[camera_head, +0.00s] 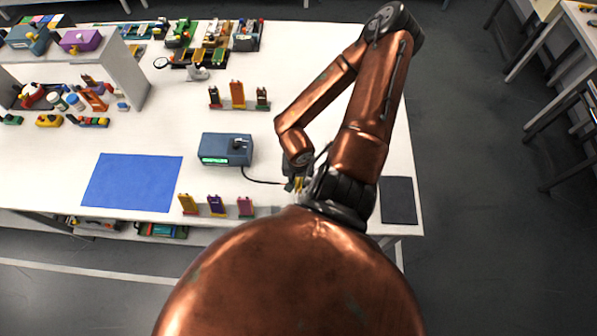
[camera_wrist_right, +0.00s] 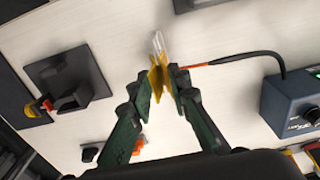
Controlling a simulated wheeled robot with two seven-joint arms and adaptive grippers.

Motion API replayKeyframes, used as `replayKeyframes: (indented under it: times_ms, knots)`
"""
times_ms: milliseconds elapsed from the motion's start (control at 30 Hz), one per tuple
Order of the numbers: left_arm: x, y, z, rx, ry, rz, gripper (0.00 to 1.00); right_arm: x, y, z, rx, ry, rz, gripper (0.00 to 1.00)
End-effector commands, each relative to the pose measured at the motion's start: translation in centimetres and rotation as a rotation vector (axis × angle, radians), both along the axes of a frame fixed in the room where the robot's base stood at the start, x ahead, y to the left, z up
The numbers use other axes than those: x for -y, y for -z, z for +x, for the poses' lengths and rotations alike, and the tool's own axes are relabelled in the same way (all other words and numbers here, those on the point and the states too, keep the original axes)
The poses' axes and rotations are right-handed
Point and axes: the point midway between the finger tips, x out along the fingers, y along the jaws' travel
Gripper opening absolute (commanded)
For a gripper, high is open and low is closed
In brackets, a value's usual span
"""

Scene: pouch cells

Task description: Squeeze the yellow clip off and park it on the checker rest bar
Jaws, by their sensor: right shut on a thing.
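The yellow clip (camera_wrist_right: 156,80) is between the fingertips of my right gripper (camera_wrist_right: 160,84) in the wrist view. The gripper is shut on it. A pale, clear piece (camera_wrist_right: 158,42) sticks out beyond the clip; I cannot tell whether they are joined. The checker (camera_head: 226,149), a blue-grey box with a lit green display, stands left of my right gripper (camera_head: 296,184) in the head view. It also shows in the wrist view (camera_wrist_right: 292,106). Its dark cable (camera_wrist_right: 240,54) runs to an orange end beside the clip. I cannot make out the rest bar. My left gripper is out of view.
Coloured pieces stand in a front row (camera_head: 216,205) and a back row (camera_head: 237,95). A blue mat (camera_head: 133,182) lies at left, and a dark pad (camera_head: 398,200) near the right edge. A shelf (camera_head: 122,75) stands far left.

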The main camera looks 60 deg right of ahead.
Motion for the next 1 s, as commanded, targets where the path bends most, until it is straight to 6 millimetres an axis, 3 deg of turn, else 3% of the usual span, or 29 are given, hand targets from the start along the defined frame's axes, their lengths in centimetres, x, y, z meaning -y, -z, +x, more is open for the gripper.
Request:
replayKeyframes:
  times_ms: [167,200,500,667,867,1000]
  knots:
    - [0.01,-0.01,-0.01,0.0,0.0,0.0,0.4,0.01,0.0,0.01,0.0,0.0,0.0,0.0]
    - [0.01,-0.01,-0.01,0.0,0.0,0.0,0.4,0.0,-0.01,0.01,0.0,0.0,0.0,0.18]
    - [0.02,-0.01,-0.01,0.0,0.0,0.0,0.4,0.0,-0.01,0.01,0.0,0.0,0.0,0.37]
    - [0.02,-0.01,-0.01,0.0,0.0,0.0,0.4,0.0,-0.01,0.01,0.0,0.0,0.0,0.37]
    - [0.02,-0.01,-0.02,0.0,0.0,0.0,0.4,0.0,-0.01,0.01,0.0,0.0,0.0,0.49]
    - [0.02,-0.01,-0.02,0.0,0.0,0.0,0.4,0.0,-0.01,0.01,0.0,0.0,0.0,0.49]
